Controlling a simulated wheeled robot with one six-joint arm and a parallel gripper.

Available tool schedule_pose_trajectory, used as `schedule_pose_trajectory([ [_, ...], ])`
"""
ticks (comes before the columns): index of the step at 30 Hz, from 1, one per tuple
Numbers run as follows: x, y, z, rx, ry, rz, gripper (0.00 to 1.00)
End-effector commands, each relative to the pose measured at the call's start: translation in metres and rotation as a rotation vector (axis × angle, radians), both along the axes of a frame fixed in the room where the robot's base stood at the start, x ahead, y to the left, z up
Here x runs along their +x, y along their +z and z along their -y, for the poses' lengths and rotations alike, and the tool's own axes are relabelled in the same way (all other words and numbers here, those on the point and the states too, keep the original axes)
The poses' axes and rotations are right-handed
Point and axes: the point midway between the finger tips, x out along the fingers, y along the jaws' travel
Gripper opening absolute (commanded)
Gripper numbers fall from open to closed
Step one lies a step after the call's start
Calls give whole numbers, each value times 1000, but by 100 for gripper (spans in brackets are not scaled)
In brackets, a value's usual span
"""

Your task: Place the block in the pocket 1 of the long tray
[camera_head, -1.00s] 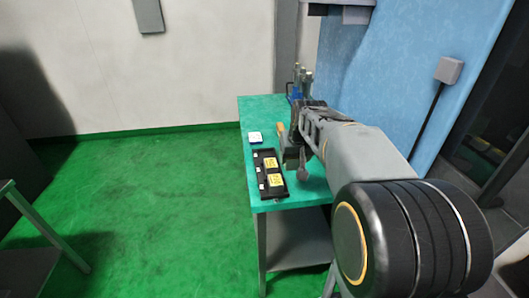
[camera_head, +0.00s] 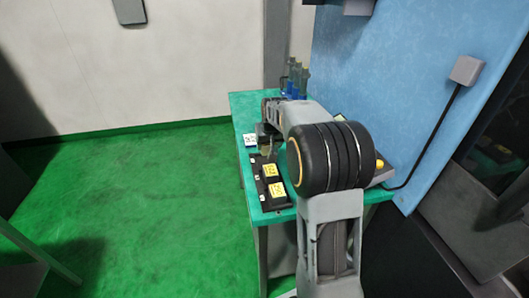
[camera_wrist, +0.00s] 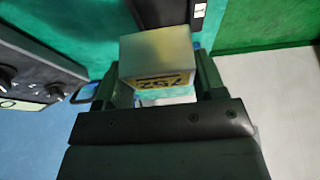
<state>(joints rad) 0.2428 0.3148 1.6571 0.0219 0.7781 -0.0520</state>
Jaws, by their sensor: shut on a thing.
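The block (camera_wrist: 158,62) is pale tan with a yellow printed label. In the wrist view it sits between the two fingers of my gripper (camera_wrist: 157,80), which is shut on it. In the head view my gripper (camera_head: 266,142) is over the far end of the black long tray (camera_head: 259,187). The tray has white tags along its left side. Two yellow-labelled blocks (camera_head: 270,170) (camera_head: 277,190) sit in its middle and near parts. The far part is partly hidden by my gripper. A dark tray edge (camera_wrist: 178,14) shows beyond the block in the wrist view.
The tray lies on a green table (camera_head: 240,108). A small white item (camera_head: 250,140) lies beyond the tray's far end. Blue bottles (camera_head: 295,84) stand at the back. A yellow button (camera_head: 380,163) is at the right. A blue wall panel (camera_head: 400,70) rises at right.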

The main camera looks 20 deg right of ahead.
Motion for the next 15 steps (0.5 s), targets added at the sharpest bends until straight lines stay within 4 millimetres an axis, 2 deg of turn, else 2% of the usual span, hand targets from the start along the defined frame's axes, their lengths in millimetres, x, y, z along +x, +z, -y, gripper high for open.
schedule_pose_trajectory([
  [6, 23, -27, -1, 0, 3, 1, 31],
  [15, 33, -38, -1, -1, 3, 3, 31],
])
